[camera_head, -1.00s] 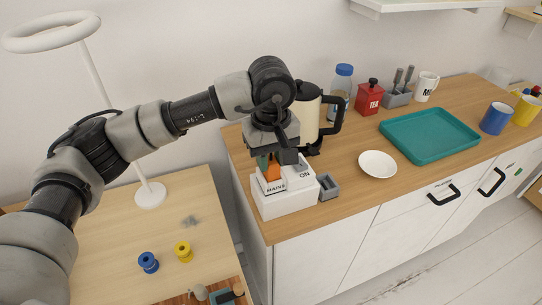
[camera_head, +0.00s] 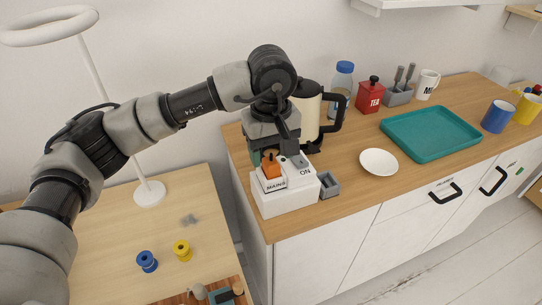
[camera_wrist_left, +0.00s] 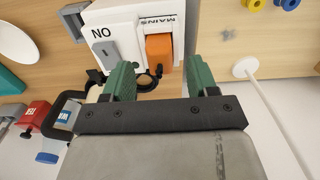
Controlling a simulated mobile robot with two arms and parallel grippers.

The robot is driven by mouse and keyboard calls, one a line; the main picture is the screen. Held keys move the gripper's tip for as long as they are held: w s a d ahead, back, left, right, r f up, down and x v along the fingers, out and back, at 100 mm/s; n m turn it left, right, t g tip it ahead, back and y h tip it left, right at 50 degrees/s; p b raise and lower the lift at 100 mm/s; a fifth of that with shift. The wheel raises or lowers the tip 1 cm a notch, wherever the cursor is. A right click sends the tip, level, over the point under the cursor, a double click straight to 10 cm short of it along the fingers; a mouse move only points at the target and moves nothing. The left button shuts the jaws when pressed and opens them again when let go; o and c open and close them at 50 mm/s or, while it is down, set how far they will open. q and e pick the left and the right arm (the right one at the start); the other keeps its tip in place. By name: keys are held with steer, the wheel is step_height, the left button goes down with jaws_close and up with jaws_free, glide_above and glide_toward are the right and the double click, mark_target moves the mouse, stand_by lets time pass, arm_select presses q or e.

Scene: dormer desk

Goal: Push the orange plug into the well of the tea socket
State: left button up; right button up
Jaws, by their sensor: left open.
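An orange block (camera_head: 271,170) sits in a recess on top of a white box (camera_head: 287,203) marked MAINS and ON. It also shows in the left wrist view (camera_wrist_left: 159,53); I cannot tell how deep it sits. A grey block (camera_wrist_left: 104,53) is beside it near the ON mark. A small grey open-topped holder (camera_head: 329,186) stands against the box's right side; no label shows on it. My left gripper (camera_head: 266,155) is just behind the orange block. Its green fingers (camera_wrist_left: 161,74) are apart with nothing between them. My right gripper is out of view.
A cream kettle (camera_head: 308,112) stands close behind my gripper. A white dish (camera_head: 378,162), a teal tray (camera_head: 430,133) and a red TEA tin (camera_head: 370,96) are to the right. A blue spool (camera_head: 147,262) and a yellow spool (camera_head: 182,250) are on the lower desk.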

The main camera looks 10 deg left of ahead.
mark_target(271, 161)
arm_select(q)
step_height(271, 161, up, 9)
steer(key=shift+b, duration=0.4)
